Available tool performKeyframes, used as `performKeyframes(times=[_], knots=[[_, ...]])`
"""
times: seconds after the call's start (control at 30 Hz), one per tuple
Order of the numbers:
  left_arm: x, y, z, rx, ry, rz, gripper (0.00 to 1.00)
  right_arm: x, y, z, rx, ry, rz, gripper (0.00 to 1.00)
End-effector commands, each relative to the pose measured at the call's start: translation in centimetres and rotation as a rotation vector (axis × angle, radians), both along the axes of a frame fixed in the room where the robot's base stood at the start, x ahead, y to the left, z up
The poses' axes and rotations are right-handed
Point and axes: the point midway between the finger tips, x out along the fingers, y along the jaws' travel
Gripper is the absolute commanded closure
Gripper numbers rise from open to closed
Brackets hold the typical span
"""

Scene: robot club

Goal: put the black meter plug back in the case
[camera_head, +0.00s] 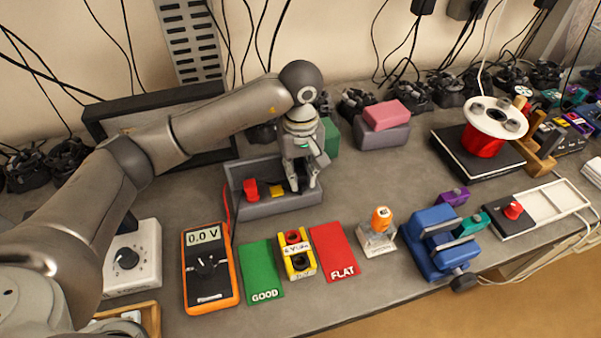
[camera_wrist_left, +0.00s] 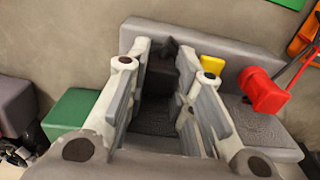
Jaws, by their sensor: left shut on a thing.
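A grey open case (camera_head: 270,210) stands on the bench; it also shows in the wrist view (camera_wrist_left: 225,55). My left gripper (camera_head: 302,183) points down over the right end of the case. In the wrist view, its fingers (camera_wrist_left: 165,85) are on either side of the dark meter plug (camera_wrist_left: 164,66), shut on it. The plug is at or inside the case's end; whether it touches the floor I cannot tell. The red plug (camera_head: 250,189) sits in the left part of the case, with a yellow block (camera_head: 277,191) between. My right gripper is not in view.
The orange multimeter (camera_head: 209,268) reads 0.0 V. In front of the case lie a green GOOD card (camera_head: 262,270), a yellow battery holder (camera_head: 297,253) and a red FLAT card (camera_head: 335,252). A green block (camera_head: 330,138) stands close behind my gripper.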

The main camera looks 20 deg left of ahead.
Motion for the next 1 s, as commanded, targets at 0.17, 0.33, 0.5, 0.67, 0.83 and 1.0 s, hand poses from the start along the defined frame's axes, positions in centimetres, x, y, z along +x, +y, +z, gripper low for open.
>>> performKeyframes(times=[0.17,0.33,0.5,0.67,0.83,1.0], knots=[[-0.1,0.0,-0.1,0.001,0.002,0.0,0.99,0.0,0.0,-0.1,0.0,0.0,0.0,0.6],[-0.1,0.0,-0.1,0.001,0.003,0.0,0.69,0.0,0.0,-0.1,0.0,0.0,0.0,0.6],[0.0,0.0,-0.1,0.001,0.002,0.0,0.53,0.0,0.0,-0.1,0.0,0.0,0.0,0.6],[0.0,0.0,-0.1,0.0,0.001,0.0,0.53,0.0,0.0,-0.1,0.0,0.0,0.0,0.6],[0.0,0.0,0.3,-0.001,0.001,0.0,0.53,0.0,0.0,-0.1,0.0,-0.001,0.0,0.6],[0.1,0.0,2.8,-0.001,-0.003,-0.001,0.53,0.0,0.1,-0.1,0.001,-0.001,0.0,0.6]])
